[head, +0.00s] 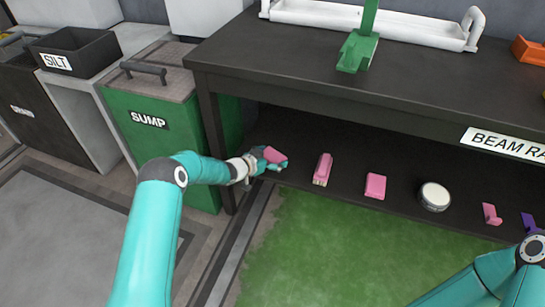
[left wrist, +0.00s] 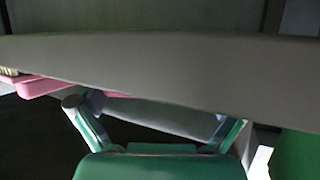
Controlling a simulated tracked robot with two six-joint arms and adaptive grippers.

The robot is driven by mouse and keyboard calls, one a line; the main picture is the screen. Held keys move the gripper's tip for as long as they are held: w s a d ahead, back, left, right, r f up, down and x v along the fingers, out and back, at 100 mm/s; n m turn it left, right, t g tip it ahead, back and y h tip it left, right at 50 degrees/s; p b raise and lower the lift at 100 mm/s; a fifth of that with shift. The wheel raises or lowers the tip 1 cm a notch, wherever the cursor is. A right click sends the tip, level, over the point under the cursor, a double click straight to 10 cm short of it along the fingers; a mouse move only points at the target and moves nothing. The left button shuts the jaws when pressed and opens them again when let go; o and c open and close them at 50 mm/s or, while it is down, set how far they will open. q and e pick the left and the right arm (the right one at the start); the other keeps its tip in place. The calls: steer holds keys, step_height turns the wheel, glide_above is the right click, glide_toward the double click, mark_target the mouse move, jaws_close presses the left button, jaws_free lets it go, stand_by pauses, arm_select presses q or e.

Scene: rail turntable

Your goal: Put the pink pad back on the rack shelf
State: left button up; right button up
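The pink pad (head: 274,156) is at the tips of my left gripper (head: 269,160), at the left end of the low dark shelf (head: 300,140) under the bench. The left wrist view shows the left gripper (left wrist: 148,112) with its fingers apart and a grey slab with a thin pink strip (left wrist: 118,95) between them. This looks like the pad, gripped by its sides. The wrist view does not clearly show whether the pad touches the shelf. My right gripper is out of view; only part of that arm shows at the lower right.
On the shelf are a pink brush (head: 322,169), a pink block (head: 375,186), a round white-topped tin (head: 434,196) and a small pink piece (head: 490,214). The dark bench (head: 330,85) is overhead. A green SUMP bin (head: 165,135) stands close at the left.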

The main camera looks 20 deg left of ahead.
arm_select(q)
steer(key=shift+r+p, duration=0.6)
steer(key=shift+s+a+r+p, duration=0.1)
steer(key=shift+r+p, duration=0.2)
steer(key=shift+p, duration=0.05)
steer(key=p+v, duration=0.3)
steer(key=v, duration=0.8)
steer(key=s+d+f+n+g, duration=0.2)
steer(key=s+d+f, duration=0.1)
steer(key=s, duration=0.3)
steer(key=s+d+f+n+g+y, duration=0.1)
steer(key=s+d+f+g, duration=0.15)
steer(key=s+d, duration=0.2)
steer(key=s+d+f+n+g, duration=0.1)
steer(key=s+d+f+n, duration=0.1)
steer(key=s+d+f, duration=0.3)
steer(key=s+d+n+g, duration=0.1)
steer(key=s+g, duration=0.5)
steer(key=s, duration=1.3)
steer(key=shift+s+d+f+n+y, duration=0.25)
steer(key=shift+s+n+y, duration=0.15)
steer(key=shift+n, duration=0.2)
